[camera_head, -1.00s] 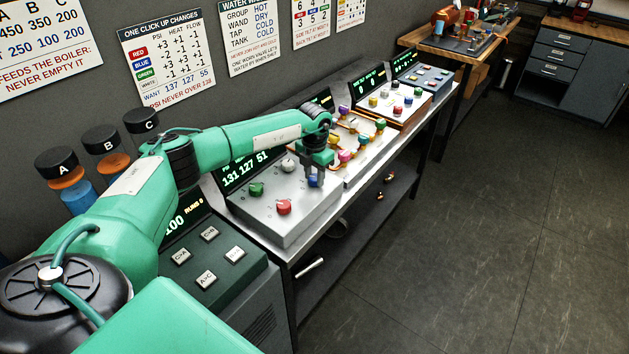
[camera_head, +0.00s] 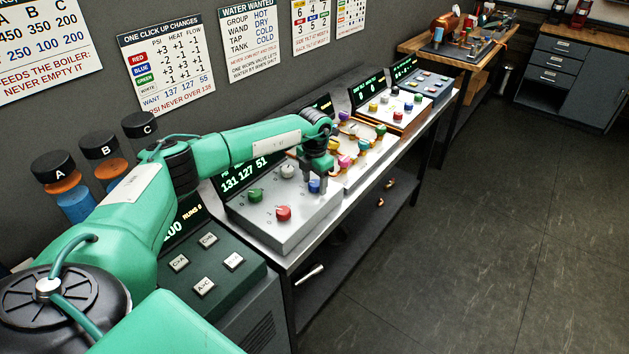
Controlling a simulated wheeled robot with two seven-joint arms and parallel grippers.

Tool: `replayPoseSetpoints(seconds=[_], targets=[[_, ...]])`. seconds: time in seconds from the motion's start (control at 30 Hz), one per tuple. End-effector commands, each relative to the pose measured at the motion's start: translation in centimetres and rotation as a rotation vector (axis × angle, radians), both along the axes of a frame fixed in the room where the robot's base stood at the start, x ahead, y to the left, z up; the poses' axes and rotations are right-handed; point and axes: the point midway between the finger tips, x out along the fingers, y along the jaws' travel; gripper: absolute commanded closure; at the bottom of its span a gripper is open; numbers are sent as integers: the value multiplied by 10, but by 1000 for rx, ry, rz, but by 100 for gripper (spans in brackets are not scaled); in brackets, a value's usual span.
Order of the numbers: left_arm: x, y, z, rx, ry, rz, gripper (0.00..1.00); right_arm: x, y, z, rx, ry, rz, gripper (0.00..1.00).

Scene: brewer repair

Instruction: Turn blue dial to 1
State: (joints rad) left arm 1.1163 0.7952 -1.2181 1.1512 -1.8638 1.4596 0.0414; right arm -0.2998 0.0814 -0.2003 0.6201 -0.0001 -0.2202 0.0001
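The blue dial (camera_head: 315,186) is on the sloped grey panel (camera_head: 292,226), at its upper right. My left gripper (camera_head: 317,175) points down right over the blue dial, with its fingertips close to the dial's top. Whether the fingers touch it, and how far apart they are, is too small to tell. The dial's pointer and number marks cannot be read. The panel's display (camera_head: 245,177) reads 131 127 51. My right gripper is not in view.
A white dial (camera_head: 287,171), a green dial (camera_head: 255,195) and a red dial (camera_head: 283,213) share the panel. A box with several coloured knobs (camera_head: 362,144) stands close to the right. My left arm crosses above the dark button box (camera_head: 205,262).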

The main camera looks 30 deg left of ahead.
Motion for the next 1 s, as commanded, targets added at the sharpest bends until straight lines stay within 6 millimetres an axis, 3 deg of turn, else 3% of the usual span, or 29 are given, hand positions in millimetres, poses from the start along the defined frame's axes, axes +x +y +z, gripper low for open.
replayPoseSetpoints(seconds=[0.27, 0.37, 0.7, 1.0], targets=[[1, 0, 8, -1, -2, 0, 43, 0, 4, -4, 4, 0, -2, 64], [1, 1, 22, 1, -4, -1, 43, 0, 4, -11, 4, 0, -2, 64], [2, 0, 99, 0, -5, 0, 43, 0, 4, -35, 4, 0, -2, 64], [1, 0, 135, 0, 0, -1, 43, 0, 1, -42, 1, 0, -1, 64]])
